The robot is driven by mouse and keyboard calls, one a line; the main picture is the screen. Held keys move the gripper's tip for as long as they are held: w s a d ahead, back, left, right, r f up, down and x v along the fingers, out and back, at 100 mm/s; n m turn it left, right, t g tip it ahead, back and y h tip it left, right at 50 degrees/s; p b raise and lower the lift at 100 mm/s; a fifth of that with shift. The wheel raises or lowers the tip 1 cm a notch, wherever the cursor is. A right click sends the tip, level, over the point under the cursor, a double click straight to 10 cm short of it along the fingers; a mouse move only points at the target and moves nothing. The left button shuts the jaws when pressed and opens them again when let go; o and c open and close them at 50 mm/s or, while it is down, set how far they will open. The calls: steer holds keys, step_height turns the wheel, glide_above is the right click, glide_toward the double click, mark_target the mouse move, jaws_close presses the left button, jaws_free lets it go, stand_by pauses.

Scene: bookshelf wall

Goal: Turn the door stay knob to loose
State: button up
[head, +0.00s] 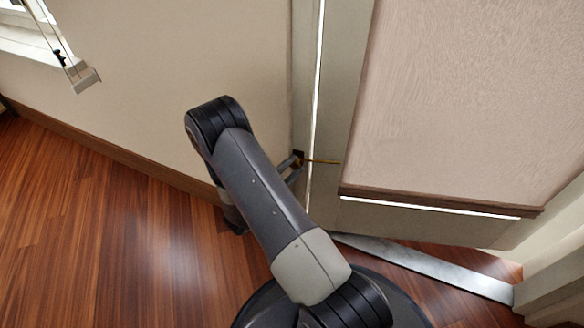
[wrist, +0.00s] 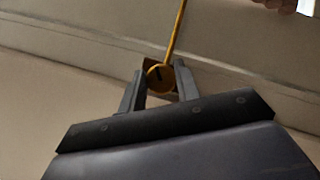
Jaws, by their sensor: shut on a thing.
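The door stay knob (wrist: 160,77) is a round, brass-yellow knob with a dark mark on its face. It sits at the end of a thin yellow rod (wrist: 177,30) that runs up in the wrist view. My gripper (wrist: 158,79) has its two grey fingers on either side of the knob and is shut on it. In the head view my gripper (head: 296,164) is by the door frame, mostly behind my arm. The yellow rod (head: 322,162) reaches right from there towards the door panel. The knob is hidden in the head view.
A pale door panel (head: 455,100) with a brown lower edge stands at the right. A plain wall (head: 150,70) is at the left. A metal threshold strip (head: 430,265) crosses the wooden floor (head: 110,230). A small fitting (head: 84,80) hangs at the window, upper left.

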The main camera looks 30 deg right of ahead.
steer(key=shift+n+t, duration=0.5)
steer(key=shift+n, duration=0.4)
steer(key=o, duration=0.6)
steer(key=shift+o, duration=0.2)
steer(key=p+v, duration=0.1)
steer(key=v, duration=0.9)
steer(key=shift+a+f+p, duration=0.2)
steer(key=shift+a+p, duration=0.2)
steer(key=shift+s, duration=0.1)
